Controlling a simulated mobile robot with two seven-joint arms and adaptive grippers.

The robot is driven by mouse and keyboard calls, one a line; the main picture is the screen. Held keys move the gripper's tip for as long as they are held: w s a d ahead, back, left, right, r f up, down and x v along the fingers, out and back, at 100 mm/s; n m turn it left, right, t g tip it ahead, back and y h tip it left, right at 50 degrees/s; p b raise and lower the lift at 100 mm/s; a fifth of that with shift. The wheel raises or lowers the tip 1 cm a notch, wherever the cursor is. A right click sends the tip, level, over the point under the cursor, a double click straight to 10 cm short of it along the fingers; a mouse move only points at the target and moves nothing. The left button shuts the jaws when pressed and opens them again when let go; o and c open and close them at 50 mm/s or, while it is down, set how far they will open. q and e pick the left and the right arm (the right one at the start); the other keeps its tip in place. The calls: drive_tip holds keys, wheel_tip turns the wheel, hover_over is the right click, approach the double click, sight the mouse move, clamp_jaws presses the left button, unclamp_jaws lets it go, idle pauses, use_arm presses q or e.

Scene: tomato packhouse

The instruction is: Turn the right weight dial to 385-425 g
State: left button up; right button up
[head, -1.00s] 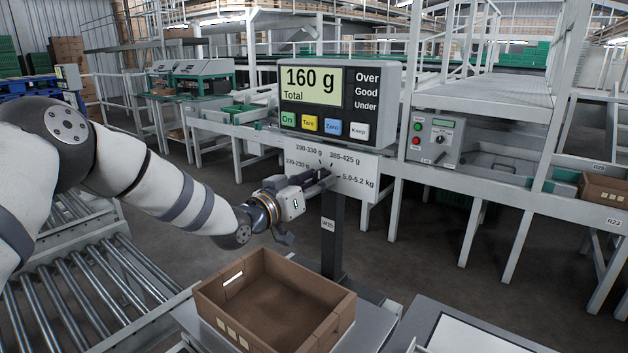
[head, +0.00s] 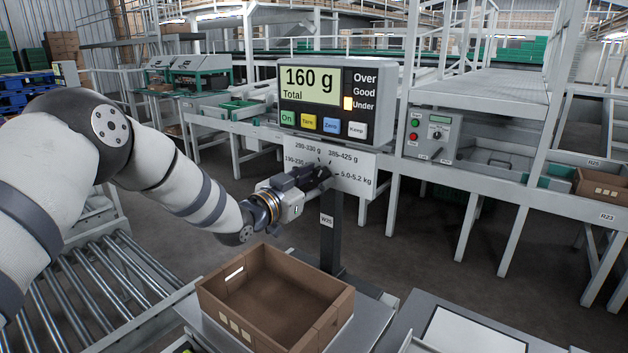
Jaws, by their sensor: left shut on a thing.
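The weight dial is on the white panel (head: 355,163) below the scale display (head: 312,85). The panel has the marks 190-230 g, 290-330 g, 385-425 g and 5.0-5.2 kg around the dial. My left gripper (head: 318,176) reaches in from the left and is shut on the dial. The gripper covers the dial, so I cannot tell where its pointer stands. My right gripper is not in view.
An empty brown crate (head: 275,298) stands on the scale platform below the dial, in front of the post (head: 331,235). A roller conveyor (head: 95,300) is at the lower left. A grey control box (head: 432,135) is on the frame to the right.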

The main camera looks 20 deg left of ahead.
use_arm(q)
drive_tip(key=shift+r, duration=0.15)
drive_tip(key=o, duration=1.1)
drive_tip(key=v, duration=1.2)
